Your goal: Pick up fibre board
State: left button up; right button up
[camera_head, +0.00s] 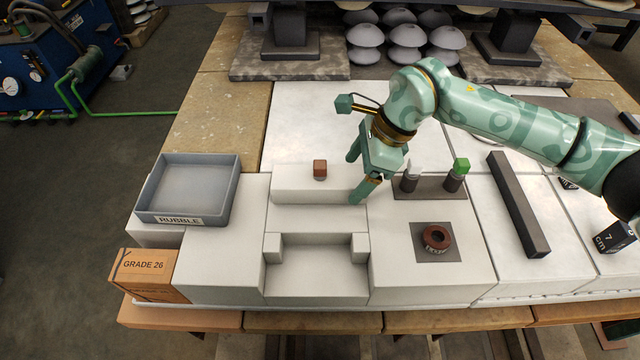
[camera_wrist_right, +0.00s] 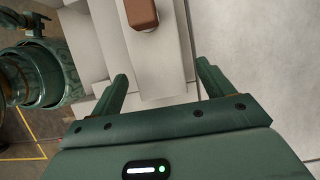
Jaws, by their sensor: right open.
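A small brown block (camera_head: 320,168), the likeliest fibre board, sits on a raised white step (camera_head: 300,190) near the middle. It carries no readable label. My right gripper (camera_head: 354,177) is open and empty, to the right of the block and apart from it. In the right wrist view the brown block (camera_wrist_right: 141,14) shows at the top edge, partly cut off. It lies beyond the two spread fingertips of my right gripper (camera_wrist_right: 162,72), with white surface between. My left gripper is in neither view.
A grey tray marked RUBBLE (camera_head: 188,219) stands at the left, above a GRADE 26 box (camera_head: 148,272). A dark holder (camera_head: 430,187) with a green-topped piece (camera_head: 461,166) is right of my gripper. A brown ring (camera_head: 436,238) and a long dark bar (camera_head: 518,205) lie further right.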

jog(key=shift+x, duration=1.05)
jog(key=shift+r, duration=0.1)
jog(key=shift+c, duration=0.7)
jog(key=c, duration=1)
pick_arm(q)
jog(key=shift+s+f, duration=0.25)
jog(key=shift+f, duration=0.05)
pick_arm(e)
jog(key=shift+r, duration=0.1)
notch_tip(320, 180, up, 3)
jog(key=shift+r+p, duration=0.15)
jog(key=shift+p, duration=0.7)
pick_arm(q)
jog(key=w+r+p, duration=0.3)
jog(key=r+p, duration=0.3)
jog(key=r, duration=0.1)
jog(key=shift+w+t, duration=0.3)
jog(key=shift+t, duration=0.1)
pick_arm(e)
jog(key=s+r, duration=0.3)
jog(key=s, duration=0.1)
jog(key=s+a+r, duration=0.1)
jog(key=s+r, duration=0.2)
jog(key=s, duration=0.2)
jog(key=s+r, duration=0.3)
jog(key=s, duration=0.2)
jog(key=shift+a+r, duration=0.2)
jog(key=shift+r, duration=0.05)
